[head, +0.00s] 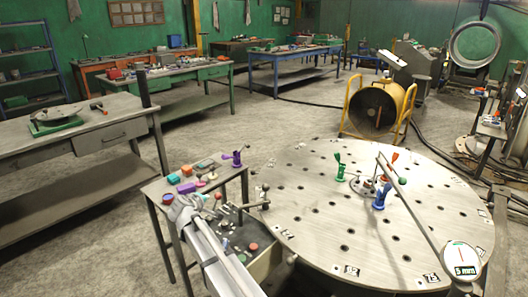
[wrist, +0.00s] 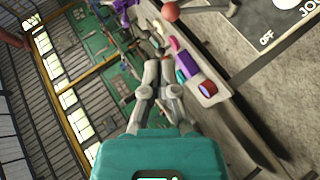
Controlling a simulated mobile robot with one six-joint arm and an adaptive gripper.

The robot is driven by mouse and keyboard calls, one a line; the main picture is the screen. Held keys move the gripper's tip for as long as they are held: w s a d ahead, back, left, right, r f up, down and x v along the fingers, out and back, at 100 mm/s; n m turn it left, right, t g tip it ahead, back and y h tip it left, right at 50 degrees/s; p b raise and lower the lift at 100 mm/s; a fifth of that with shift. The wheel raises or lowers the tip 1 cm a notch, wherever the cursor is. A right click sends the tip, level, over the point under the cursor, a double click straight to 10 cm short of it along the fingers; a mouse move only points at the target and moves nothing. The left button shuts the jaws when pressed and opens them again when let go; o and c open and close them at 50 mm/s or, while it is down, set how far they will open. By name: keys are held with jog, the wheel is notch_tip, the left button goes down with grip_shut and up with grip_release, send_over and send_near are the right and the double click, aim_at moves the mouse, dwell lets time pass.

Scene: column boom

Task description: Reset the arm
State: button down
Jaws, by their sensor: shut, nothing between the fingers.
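My gripper (wrist: 157,62) is shut and empty in the wrist view, its grey fingers reaching up from the teal wrist body. In the wrist view a purple block (wrist: 188,66) and a red-ended item (wrist: 208,88) lie to the right of the fingers.
A large round plate with holes (head: 310,215) stands right of the side table. It carries a green piece (head: 340,172), a blue piece (head: 379,200) and a long rod. A grey workbench (head: 60,150) is at the left. Bare floor (head: 265,125) lies behind the plate.

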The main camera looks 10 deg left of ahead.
jog(key=d+m+g+h+p, duration=0.4)
jog(key=d+m+g+p, duration=0.3)
jog(key=d, duration=2.6)
jog(key=s+d+r+m+g+y+p, duration=0.1)
jog(key=s+d+m, duration=0.3)
jog(key=s+d, duration=0.5)
jog(key=s+d+r+m+g+y+p, duration=0.1)
jog(key=s+d+m+g+p, duration=0.3)
jog(key=s+d, duration=0.5)
jog(key=d+y, duration=0.1)
jog(key=d, duration=0.4)
jog(key=shift+r, duration=0.15)
